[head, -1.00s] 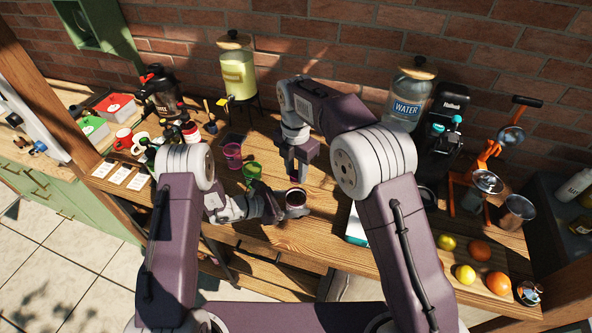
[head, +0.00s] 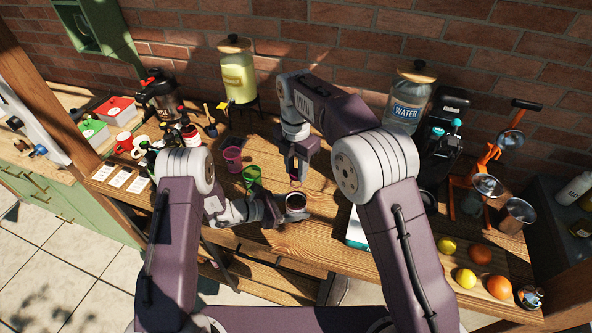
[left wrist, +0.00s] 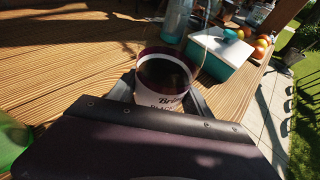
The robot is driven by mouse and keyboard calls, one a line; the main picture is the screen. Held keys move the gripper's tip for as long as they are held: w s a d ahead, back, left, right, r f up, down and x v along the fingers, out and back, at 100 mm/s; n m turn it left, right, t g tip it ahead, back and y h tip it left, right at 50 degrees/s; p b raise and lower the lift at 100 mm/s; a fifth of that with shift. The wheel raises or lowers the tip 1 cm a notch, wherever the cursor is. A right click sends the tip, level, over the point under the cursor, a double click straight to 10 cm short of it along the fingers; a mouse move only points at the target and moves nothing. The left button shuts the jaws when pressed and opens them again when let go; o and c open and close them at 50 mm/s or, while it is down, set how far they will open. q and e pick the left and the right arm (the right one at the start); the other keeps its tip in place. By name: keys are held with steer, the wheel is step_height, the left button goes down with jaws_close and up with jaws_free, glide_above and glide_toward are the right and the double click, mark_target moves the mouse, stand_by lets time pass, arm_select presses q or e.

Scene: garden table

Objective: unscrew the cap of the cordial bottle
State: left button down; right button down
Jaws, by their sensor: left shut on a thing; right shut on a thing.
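The cordial bottle (head: 296,203) is in my left gripper (head: 281,208), which is shut around its side near the table's front edge.
A pink cup (head: 232,159) and a green cup (head: 251,175) stand left of the bottle. A white and teal box (head: 356,231) is to the right, before a board with fruit (head: 495,262). Drink dispensers (head: 409,103) stand along the back wall.

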mark_target(296, 172)
steer(key=shift+r, duration=2.05)
arm_select(q)
steer(key=shift+c, duration=1.9)
jaws_free()
steer(key=shift+s+a+r, duration=0.1)
steer(key=shift+a+r, duration=0.05)
steer(key=shift+a, duration=0.25)
arm_select(e)
steer(key=shift+f, duration=0.15)
arm_select(q)
steer(key=b+v, duration=0.1)
steer(key=v, duration=0.9)
steer(key=shift+s+a+b, duration=0.15)
steer(key=shift+a+b, duration=0.05)
steer(key=shift+b, duration=0.2)
arm_select(e)
steer(key=shift+f, duration=0.75)
arm_select(q)
steer(key=shift+s+a+r, duration=0.2)
steer(key=shift+a, duration=0.1)
